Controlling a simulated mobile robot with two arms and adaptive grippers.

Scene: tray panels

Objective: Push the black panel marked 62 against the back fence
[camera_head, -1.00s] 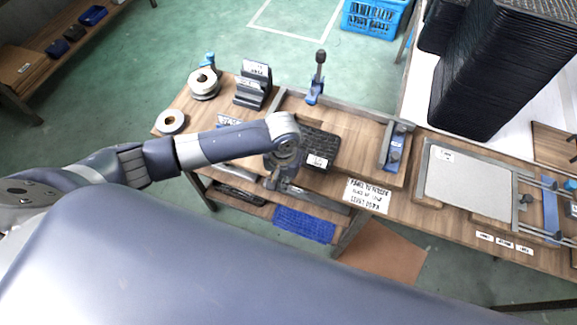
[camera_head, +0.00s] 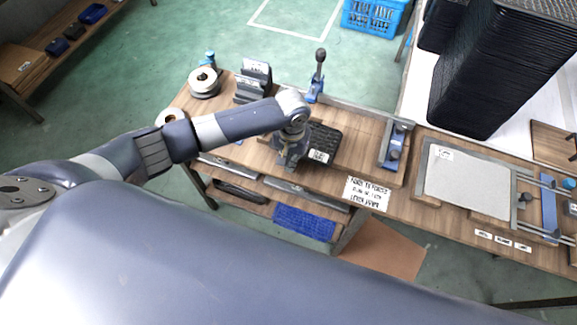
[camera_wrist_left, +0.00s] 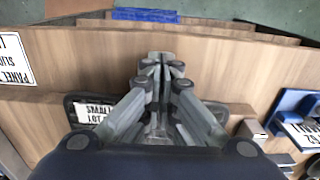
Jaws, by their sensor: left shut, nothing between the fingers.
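The black panel (camera_head: 326,138) lies flat on the wooden board, with a white label on its near edge; I cannot read its number. In the left wrist view the panel (camera_wrist_left: 74,103) shows beside and behind my fingers, partly hidden by them. The back fence (camera_head: 350,107) is a grey bar along the board's far edge; bare wood shows between it and the panel. My left gripper (camera_head: 284,163) is shut and empty, at the panel's near left side; I cannot tell whether it touches. It also shows in the left wrist view (camera_wrist_left: 160,62). My right gripper is not in view.
A blue and grey clamp (camera_head: 395,146) stands at the board's right end. A blue upright with a dark knob (camera_head: 317,80) stands behind the fence. Spools (camera_head: 203,80) and a grey slotted stand (camera_head: 253,84) are at the left. Wood between panel and clamp is clear.

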